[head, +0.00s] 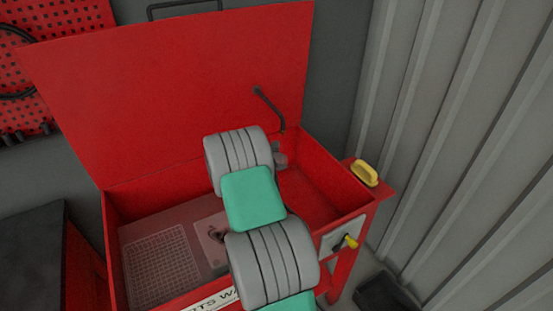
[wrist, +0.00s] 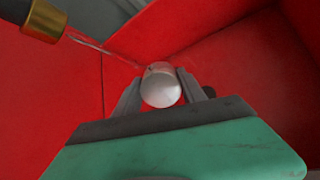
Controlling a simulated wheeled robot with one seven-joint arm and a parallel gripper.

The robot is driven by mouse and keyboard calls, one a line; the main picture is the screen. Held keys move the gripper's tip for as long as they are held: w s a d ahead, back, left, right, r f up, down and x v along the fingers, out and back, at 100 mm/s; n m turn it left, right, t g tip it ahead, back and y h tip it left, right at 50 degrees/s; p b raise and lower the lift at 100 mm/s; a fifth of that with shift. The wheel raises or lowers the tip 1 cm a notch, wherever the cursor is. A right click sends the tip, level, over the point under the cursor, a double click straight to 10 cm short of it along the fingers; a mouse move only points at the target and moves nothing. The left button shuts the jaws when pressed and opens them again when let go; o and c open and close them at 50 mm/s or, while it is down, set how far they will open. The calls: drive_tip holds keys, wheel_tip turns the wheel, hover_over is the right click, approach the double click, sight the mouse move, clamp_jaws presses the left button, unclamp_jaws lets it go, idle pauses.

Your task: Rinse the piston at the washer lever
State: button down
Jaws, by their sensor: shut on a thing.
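My gripper (wrist: 160,82) is shut on the piston (wrist: 161,88), a smooth silvery cylinder, and holds it inside the red parts washer (head: 315,165). In the wrist view, a dark nozzle with a brass end (wrist: 48,20) sits at the upper left, apart from the piston. A thin clear stream (wrist: 100,48) runs from it toward the piston's upper edge, with faint spray there. In the head view, my arm hides most of the gripper, and I cannot make out the piston. The washer lever (head: 349,241) has a yellow grip and sits on a pale plate at the front right.
The washer's lid (head: 170,85) stands open behind the basin. A bent black spout (head: 268,107) rises at the back. A yellow object (head: 364,172) lies on the right ledge. A corrugated wall (head: 450,140) bounds the right side. A grate (head: 160,268) covers the left basin floor.

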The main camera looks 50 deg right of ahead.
drive_tip(key=a+p, duration=0.2)
drive_tip(key=a, duration=0.6)
drive_tip(key=shift+s, duration=0.25)
idle(1.2)
drive_tip(key=p+v, duration=0.2)
drive_tip(key=v, duration=0.4)
drive_tip(key=shift+a+p, duration=0.25)
drive_tip(key=shift+p, duration=0.05)
idle(0.4)
